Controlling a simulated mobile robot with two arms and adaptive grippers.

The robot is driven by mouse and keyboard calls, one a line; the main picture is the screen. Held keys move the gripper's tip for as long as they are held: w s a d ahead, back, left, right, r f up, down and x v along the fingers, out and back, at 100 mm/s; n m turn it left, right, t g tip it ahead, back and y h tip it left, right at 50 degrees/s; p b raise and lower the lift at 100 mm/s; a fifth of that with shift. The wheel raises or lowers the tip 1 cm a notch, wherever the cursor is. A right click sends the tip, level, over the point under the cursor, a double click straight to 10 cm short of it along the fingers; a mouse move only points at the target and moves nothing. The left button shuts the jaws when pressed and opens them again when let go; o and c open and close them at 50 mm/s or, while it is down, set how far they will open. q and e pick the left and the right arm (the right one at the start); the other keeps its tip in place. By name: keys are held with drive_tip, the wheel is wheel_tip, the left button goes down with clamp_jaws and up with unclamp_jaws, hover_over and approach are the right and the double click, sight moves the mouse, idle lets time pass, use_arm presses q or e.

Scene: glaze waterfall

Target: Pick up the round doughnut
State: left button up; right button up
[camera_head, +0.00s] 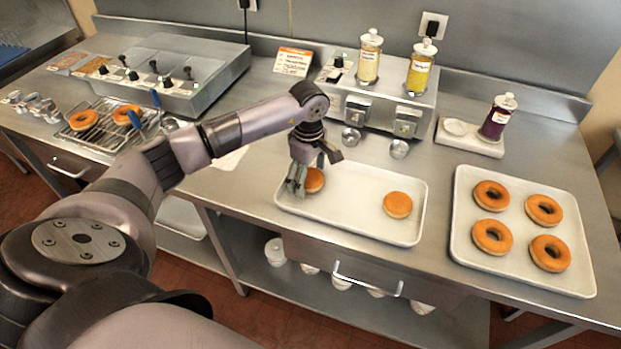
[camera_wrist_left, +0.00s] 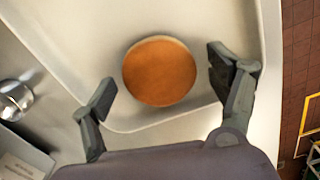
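A round doughnut (camera_head: 315,181) without a hole lies at the left end of the middle tray (camera_head: 350,215), partly hidden behind my left gripper (camera_head: 314,172). In the left wrist view, this golden-brown doughnut (camera_wrist_left: 160,72) lies between the two spread fingers of the left gripper (camera_wrist_left: 160,75), with gaps on both sides. The left gripper is open and empty, and points down over the doughnut. A second round doughnut (camera_head: 397,205) without a hole lies at the right of the same tray. My right gripper is not in view.
A right-hand tray (camera_head: 461,215) holds several ring doughnuts (camera_head: 492,236). A wire rack (camera_head: 100,138) with ring doughnuts stands at the left. Behind are a dispenser unit (camera_head: 345,105) with bottles, small metal cups (camera_head: 351,138) and a purple bottle (camera_head: 496,122).

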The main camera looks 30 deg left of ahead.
use_arm(q)
drive_tip(key=c, duration=1.2)
drive_tip(key=shift+o, duration=0.2)
